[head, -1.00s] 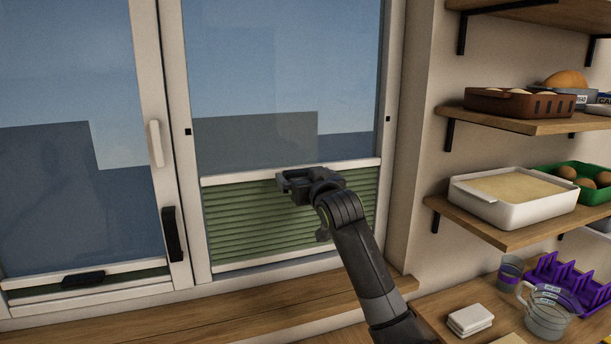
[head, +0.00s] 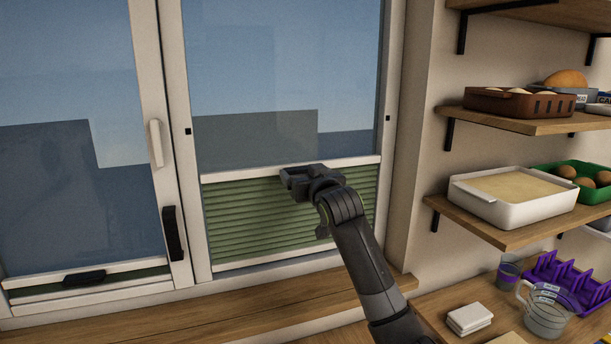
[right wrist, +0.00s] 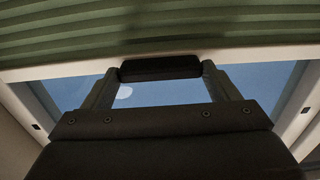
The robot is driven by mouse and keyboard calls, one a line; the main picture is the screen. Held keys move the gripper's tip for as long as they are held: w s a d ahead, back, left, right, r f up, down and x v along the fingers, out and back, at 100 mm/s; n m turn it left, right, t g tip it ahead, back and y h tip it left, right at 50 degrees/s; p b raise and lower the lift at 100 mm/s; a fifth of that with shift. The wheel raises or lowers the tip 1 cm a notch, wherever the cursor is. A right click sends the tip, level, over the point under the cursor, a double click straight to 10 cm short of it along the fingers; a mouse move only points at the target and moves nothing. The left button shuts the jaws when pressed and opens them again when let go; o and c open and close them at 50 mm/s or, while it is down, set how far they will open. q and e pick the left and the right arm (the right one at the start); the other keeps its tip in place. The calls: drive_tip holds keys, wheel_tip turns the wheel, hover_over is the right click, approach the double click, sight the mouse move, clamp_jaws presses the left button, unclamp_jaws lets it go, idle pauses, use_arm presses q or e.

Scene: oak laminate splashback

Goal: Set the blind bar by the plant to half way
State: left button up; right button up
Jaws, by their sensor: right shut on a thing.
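The right-hand window's blind bar (head: 235,173) is a pale rail above a green pleated blind (head: 245,215), which covers the lower part of the pane. My right gripper (head: 288,178) is at the middle of this bar. In the right wrist view its fingers (right wrist: 160,80) are shut on the bar's dark handle (right wrist: 160,67). Small black marks sit on both sides of the window frame (head: 187,131), above the bar's level. A second blind bar (head: 40,276) with a dark handle is low on the left window. No plant is visible. My left gripper is not in view.
A wooden sill (head: 240,313) runs below the windows. Shelves to the right hold a white dish (head: 510,212), a brown basket (head: 500,101) and a green egg tray. A measuring jug (head: 546,315) and a purple rack stand on the counter. The space before the upper pane is clear.

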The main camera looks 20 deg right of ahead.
wheel_tip(320, 180, up, 12)
drive_tip(key=p, duration=0.7)
drive_tip(key=shift+f, duration=0.2)
drive_tip(key=o, duration=1.3)
drive_tip(key=shift+f, duration=0.1)
drive_tip(key=s+b, duration=0.5)
drive_tip(key=s, duration=1.2)
drive_tip(key=shift+s+d, duration=0.2)
drive_tip(key=shift+d, duration=0.1)
